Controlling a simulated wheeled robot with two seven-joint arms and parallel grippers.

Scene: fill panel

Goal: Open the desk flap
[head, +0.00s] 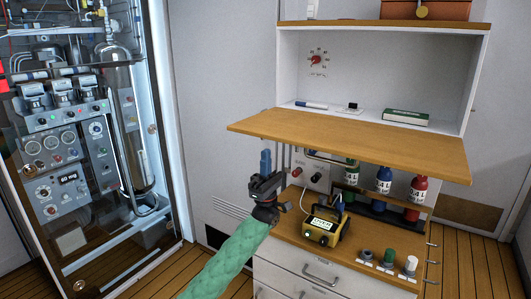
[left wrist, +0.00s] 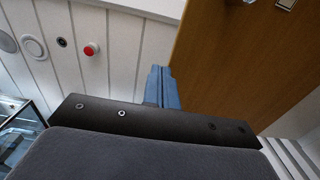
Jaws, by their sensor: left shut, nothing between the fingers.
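The desk flap (head: 350,143) is a wooden board that stands out about level from the white cabinet, below its open shelf. Its wooden face also fills the upper right of the left wrist view (left wrist: 235,65). My left gripper (head: 265,158) has blue fingers, shut and empty, pointing up just below the flap's front left edge. In the left wrist view the fingers (left wrist: 163,85) overlap the edge of the board; I cannot tell whether they touch it. My right gripper is not in view.
Below the flap, a lower wooden counter (head: 371,255) holds a yellow meter (head: 322,227), several bottles in a rack and knobs at the front. A green book (head: 405,117) lies in the shelf. A glass-fronted equipment cabinet (head: 80,150) stands at left. Floor between is clear.

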